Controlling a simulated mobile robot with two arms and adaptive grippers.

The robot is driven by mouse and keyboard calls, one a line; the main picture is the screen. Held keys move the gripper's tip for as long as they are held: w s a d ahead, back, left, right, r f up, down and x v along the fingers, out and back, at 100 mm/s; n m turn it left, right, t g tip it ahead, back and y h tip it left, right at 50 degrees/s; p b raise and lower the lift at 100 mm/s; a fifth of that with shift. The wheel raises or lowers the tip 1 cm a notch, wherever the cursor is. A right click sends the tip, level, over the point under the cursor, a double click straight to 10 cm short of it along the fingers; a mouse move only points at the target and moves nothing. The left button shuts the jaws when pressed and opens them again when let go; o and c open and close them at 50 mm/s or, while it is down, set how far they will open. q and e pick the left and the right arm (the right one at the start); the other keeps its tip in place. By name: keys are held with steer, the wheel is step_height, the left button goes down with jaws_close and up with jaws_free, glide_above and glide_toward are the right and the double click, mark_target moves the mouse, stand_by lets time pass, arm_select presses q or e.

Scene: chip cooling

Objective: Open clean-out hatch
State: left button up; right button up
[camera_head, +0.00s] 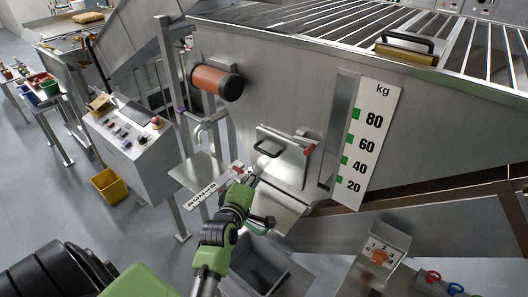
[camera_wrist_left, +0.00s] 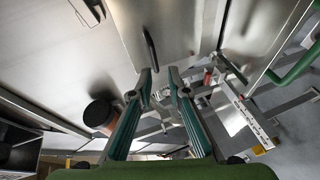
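The clean-out hatch (camera_head: 286,170) is a metal panel with a black bar handle (camera_head: 267,149) on the sloped side of the big steel machine. It appears shut, with a red-tipped latch (camera_head: 308,149) at its upper right. My left gripper (camera_head: 250,178) is just below and left of the handle, close to the panel. In the left wrist view the two fingers of my left gripper (camera_wrist_left: 159,76) are apart with nothing between them. The handle (camera_wrist_left: 151,48) stands just beyond the fingertips, apart from them. My right gripper is not in view.
An orange cylinder (camera_head: 210,80) with a black end sticks out left of the hatch. A kg scale plate (camera_head: 367,145) is to its right. A grey bin (camera_head: 262,268) stands below. A control panel (camera_head: 130,137) and yellow bin (camera_head: 110,186) are at left.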

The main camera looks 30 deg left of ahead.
mark_target(264, 151)
arm_select(q)
steer(key=shift+n+y, duration=0.4)
steer(key=shift+n, duration=0.3)
steer(key=b+x, duration=0.3)
steer(key=x, duration=0.1)
steer(key=b+x, duration=0.3)
steer(key=x, duration=0.2)
steer(key=a+r+b+x, duration=0.1)
steer(key=b+x, duration=0.2)
steer(key=x, duration=0.2)
steer(key=shift+s, duration=0.1)
steer(key=shift+w+a+r, duration=0.1)
steer(key=shift+w+a, duration=0.05)
steer(key=shift+w, duration=0.1)
steer(key=shift+c, duration=0.4)
jaws_close()
